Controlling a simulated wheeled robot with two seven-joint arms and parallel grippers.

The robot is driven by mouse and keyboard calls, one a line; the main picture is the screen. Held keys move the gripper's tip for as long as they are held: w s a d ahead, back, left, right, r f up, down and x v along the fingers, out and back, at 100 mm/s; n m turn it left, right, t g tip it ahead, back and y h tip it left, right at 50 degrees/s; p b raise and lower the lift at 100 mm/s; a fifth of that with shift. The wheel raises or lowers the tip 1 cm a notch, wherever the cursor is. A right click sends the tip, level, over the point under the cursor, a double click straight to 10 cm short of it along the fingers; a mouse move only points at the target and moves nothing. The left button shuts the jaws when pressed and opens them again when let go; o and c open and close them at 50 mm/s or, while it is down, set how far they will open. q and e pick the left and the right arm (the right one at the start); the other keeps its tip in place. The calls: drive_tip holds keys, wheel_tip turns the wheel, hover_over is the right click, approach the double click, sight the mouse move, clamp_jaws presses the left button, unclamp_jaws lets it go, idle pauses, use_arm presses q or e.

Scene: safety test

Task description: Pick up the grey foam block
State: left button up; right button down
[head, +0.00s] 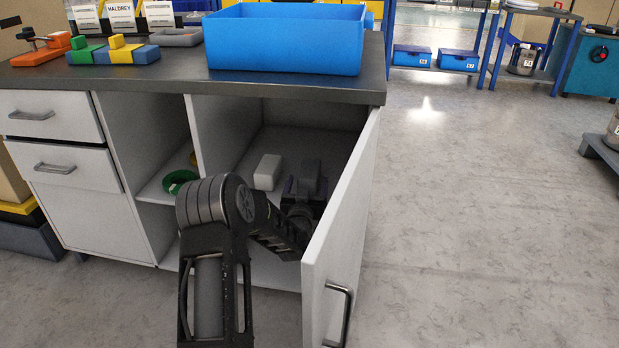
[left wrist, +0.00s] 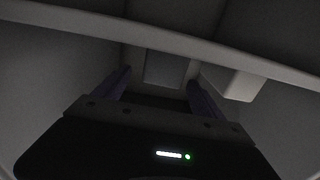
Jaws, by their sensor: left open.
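The grey foam block (head: 310,168) appears as a dark grey block inside the open cabinet, just beyond my left gripper (head: 305,187), which partly hides it. In the dim left wrist view, the block (left wrist: 163,68) shows ahead, between the two purple-dark fingers of my left gripper (left wrist: 160,86). The fingers are apart with nothing seen gripped. I cannot tell if they touch the block. My right gripper is not in view.
A white block (head: 267,172) stands close left of the grey block; it also shows in the left wrist view (left wrist: 238,85). The open cabinet door (head: 340,230) is close on the right. A partition (head: 195,135) and worktop (head: 290,88) bound the space. A green ring (head: 178,181) lies left.

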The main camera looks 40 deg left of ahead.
sight(310, 168)
use_arm(q)
drive_tip(key=shift+w+a+f, duration=0.1)
drive_tip(key=shift+w+a, duration=0.2)
drive_tip(key=shift+w, duration=0.15)
drive_tip(key=shift+w+a, duration=0.2)
drive_tip(key=shift+w, duration=0.15)
drive_tip(key=shift+b, duration=0.3)
drive_tip(key=shift+w+a, duration=0.25)
drive_tip(key=shift+w, duration=0.05)
drive_tip(key=b+x, duration=0.2)
drive_tip(key=x, duration=0.1)
drive_tip(key=shift+w+a+f, duration=0.1)
drive_tip(key=shift+w+a, duration=0.1)
drive_tip(key=shift+w+a+b, duration=0.25)
drive_tip(key=shift+w+b, duration=0.1)
drive_tip(key=shift+w, duration=0.05)
drive_tip(key=shift+r, duration=0.2)
drive_tip(key=shift+c, duration=0.2)
